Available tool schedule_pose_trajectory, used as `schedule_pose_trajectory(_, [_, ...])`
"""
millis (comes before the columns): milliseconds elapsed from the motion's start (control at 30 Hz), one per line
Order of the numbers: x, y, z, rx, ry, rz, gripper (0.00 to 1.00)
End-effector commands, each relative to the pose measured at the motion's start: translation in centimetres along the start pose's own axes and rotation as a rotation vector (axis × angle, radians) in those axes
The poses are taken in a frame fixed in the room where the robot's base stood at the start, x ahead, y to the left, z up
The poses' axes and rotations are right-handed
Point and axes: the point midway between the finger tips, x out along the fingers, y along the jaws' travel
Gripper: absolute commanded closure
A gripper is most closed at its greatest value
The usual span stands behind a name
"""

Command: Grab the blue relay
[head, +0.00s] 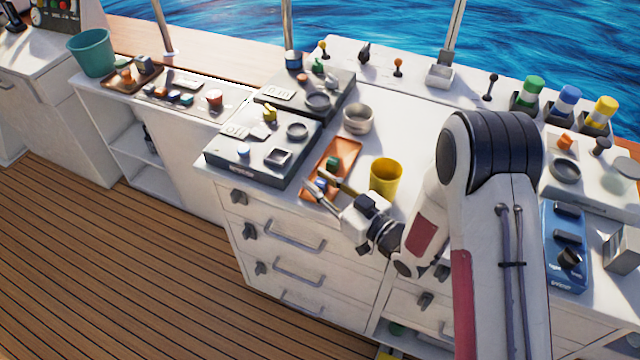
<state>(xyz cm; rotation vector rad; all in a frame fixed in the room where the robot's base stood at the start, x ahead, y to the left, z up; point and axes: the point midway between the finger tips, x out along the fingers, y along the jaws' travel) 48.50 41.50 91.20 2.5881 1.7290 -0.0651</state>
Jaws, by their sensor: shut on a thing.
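The blue relay (321,184) is a small blue block, only partly visible at the lower part of the orange tray (346,151). My gripper (319,182) reaches in from the right, with a finger on each side of the blue relay, and is shut on it. The fingers hide much of the relay, and I cannot tell whether it still touches the tray. A green block (333,162) lies in the tray just above the fingers.
A yellow cup (386,175) stands close to the right of the tray, near my gripper. A grey metal bowl (358,119) stands behind it. A dark panel (233,162) with a yellow knob lies left of the tray. The counter's front edge is just below my gripper.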

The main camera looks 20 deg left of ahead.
Motion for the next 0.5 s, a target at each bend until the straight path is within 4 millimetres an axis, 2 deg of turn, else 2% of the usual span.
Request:
schedule_pose_trajectory(267, [0.0, 0.0, -0.5, -0.001, 0.001, 0.000, 0.96])
schedule_pose_trajectory(500, [-0.1, 0.0, -2.1, -0.001, 0.002, 0.000, 0.97])
